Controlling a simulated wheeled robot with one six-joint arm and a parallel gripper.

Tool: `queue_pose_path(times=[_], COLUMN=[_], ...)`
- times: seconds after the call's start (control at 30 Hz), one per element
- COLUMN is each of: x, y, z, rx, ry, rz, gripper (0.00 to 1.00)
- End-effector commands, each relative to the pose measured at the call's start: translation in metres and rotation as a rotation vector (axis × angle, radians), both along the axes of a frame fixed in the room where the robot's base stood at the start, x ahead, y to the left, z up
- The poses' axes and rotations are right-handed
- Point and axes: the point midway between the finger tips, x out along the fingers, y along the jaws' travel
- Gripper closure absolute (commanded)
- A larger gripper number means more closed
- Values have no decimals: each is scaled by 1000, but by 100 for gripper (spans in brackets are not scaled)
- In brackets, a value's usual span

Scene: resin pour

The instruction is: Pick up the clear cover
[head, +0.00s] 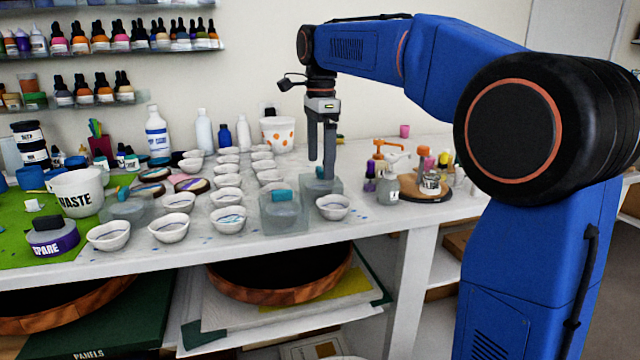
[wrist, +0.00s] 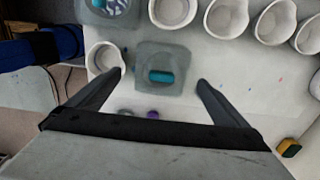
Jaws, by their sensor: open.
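A clear cover (head: 337,187), a see-through box with a teal handle, stands on the white table directly under my gripper (head: 321,170). In the wrist view this cover (wrist: 146,92) lies between and below my fingers (wrist: 160,77), its teal handle near the middle of the gap. The fingers are spread and hold nothing. In the head view they hang down over the cover and partly hide its handle. A second clear cover (head: 272,222) with a teal handle stands to the front left over a cup. A third clear cover (head: 128,213) is at the left.
A white cup (head: 333,208) stands close in front of the cover; several more white cups (head: 228,198) stand in rows to the left. A round wooden board (head: 420,196) with bottles is to the right. A yellow sponge (wrist: 289,148) lies apart in the wrist view.

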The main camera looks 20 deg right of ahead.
Motion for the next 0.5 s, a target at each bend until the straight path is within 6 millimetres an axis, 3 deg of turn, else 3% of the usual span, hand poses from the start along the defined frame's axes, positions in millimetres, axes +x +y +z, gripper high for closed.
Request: queue_pose_path(times=[0.2,0.5], x=[3,3], y=[0,0], z=[-29,-36], rx=[0,0], ry=[2,0], rz=[0,0], gripper=[2,2])
